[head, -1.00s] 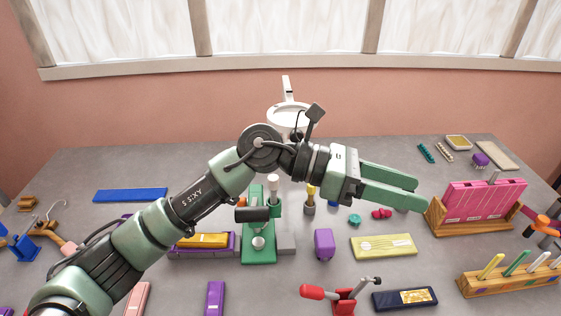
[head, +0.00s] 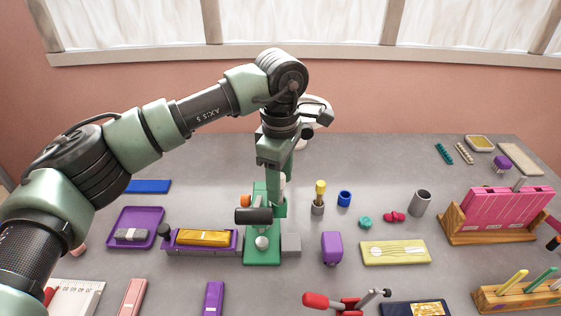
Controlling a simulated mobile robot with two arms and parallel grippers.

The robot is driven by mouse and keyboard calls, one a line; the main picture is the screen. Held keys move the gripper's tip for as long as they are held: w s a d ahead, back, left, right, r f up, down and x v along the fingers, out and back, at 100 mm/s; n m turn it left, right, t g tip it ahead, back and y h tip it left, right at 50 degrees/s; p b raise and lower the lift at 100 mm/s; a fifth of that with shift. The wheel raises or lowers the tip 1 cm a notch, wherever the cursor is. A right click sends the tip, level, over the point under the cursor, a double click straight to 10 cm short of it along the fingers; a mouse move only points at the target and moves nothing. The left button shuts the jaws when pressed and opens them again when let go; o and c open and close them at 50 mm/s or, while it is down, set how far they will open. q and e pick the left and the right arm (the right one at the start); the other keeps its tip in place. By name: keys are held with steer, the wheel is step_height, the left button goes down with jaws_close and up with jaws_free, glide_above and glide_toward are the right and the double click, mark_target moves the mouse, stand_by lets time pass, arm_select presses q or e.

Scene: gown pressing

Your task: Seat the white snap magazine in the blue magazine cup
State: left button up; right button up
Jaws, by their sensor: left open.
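The blue magazine cup (head: 344,198) stands upright on the table, right of the green press (head: 262,252). A white piece (head: 283,180), probably the white snap magazine, shows only in part at the top back of the press, behind my left gripper. My left gripper (head: 276,195) points down over the back of the press, its fingers seen nearly edge-on. It is open, beside or around the white piece; I cannot tell whether it touches. The cup is a short way to the gripper's right. My right gripper is not in view.
A grey holder with a yellow-handled tool (head: 319,190) stands between press and cup. A grey cylinder (head: 420,203), teal piece (head: 365,222) and purple block (head: 332,248) are nearby. A purple tray (head: 115,230) lies left. The table behind the cup is clear.

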arm_select(q)
steer(key=shift+f, duration=1.25)
jaws_close()
